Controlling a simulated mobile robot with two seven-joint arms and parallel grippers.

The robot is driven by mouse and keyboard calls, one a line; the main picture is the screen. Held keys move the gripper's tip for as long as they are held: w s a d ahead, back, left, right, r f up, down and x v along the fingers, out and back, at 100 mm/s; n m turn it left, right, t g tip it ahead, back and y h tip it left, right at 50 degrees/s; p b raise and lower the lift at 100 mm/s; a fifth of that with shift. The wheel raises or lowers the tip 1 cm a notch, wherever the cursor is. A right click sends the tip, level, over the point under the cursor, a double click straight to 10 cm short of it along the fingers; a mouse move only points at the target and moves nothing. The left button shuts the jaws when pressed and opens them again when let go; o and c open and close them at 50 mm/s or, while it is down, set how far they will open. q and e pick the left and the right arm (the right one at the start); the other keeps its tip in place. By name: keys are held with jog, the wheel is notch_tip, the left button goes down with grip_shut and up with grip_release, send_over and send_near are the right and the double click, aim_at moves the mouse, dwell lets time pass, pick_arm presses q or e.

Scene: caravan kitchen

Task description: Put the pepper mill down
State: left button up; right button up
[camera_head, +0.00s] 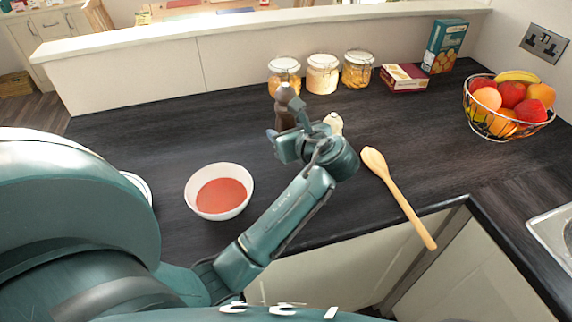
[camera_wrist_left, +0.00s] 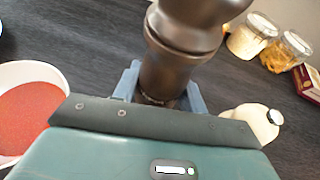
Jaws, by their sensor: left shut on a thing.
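The dark brown pepper mill (camera_head: 284,103) stands upright in the middle of the counter in the head view, its lower part hidden by my gripper. My left gripper (camera_head: 287,138) is shut around the mill's lower body. In the left wrist view the mill (camera_wrist_left: 180,62) rises between the two blue-grey fingers of the gripper (camera_wrist_left: 160,88). I cannot tell whether the mill's base touches the counter. My right gripper is not in view.
A white bowl of red soup (camera_head: 220,191) stands left of my gripper. A small cream shaker (camera_head: 334,122) is just right of the mill. Three jars (camera_head: 322,74) stand behind. A wooden spoon (camera_head: 398,196) lies right, and a fruit basket (camera_head: 508,106) stands far right. The dark counter (camera_head: 180,135) is clear at left.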

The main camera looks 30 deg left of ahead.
aim_at(286, 168)
pick_arm(q)
notch_tip(286, 168, down, 8)
jog(key=shift+f, duration=0.15)
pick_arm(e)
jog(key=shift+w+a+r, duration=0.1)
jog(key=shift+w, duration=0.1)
pick_arm(q)
jog(key=o, duration=0.5)
jog(key=shift+f, duration=0.15)
jog(key=o, duration=0.5)
jog(key=shift+c, duration=0.2)
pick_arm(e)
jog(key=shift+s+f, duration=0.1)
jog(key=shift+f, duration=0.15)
